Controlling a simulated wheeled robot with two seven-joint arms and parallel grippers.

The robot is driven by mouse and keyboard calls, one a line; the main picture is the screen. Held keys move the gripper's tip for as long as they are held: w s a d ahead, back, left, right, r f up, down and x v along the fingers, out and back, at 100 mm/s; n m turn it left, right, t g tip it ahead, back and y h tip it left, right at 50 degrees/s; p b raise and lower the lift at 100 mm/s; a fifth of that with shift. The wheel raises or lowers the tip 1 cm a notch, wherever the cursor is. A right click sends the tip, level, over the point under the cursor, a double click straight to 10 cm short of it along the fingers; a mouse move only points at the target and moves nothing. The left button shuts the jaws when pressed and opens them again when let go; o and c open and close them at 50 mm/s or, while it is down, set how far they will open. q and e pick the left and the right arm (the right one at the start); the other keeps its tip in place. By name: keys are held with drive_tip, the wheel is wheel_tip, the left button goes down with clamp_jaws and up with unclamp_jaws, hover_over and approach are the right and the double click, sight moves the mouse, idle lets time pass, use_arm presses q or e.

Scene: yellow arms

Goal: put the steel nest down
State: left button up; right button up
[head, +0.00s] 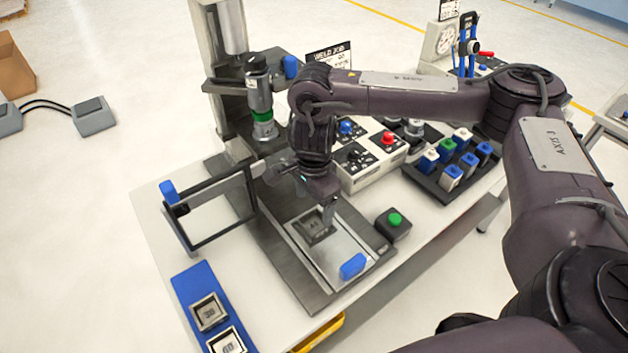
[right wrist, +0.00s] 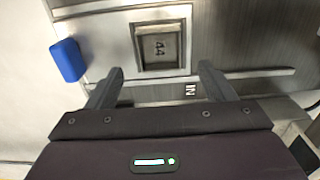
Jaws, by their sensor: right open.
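The steel nest (head: 316,229), a small square metal block with a recessed centre, sits on the steel plate (head: 307,256) of the press fixture. In the right wrist view the nest (right wrist: 160,47) appears flat on the plate, with a number like 44 in its recess. My right gripper (head: 328,214) is just above and beside the nest in the head view. In the right wrist view its two fingers (right wrist: 163,84) are spread apart with nothing between them, and the nest lies beyond the tips. My left gripper is not in view.
A blue handle (head: 353,266) is on the plate's front and a green-button box (head: 394,222) is to its right. A framed guard (head: 216,205) and press column (head: 225,80) stand left. Two other nests lie on a blue strip (head: 188,290). A block tray (head: 449,168) is at right.

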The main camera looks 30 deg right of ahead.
wheel_tip(320, 180, up, 6)
idle(0.4)
idle(0.4)
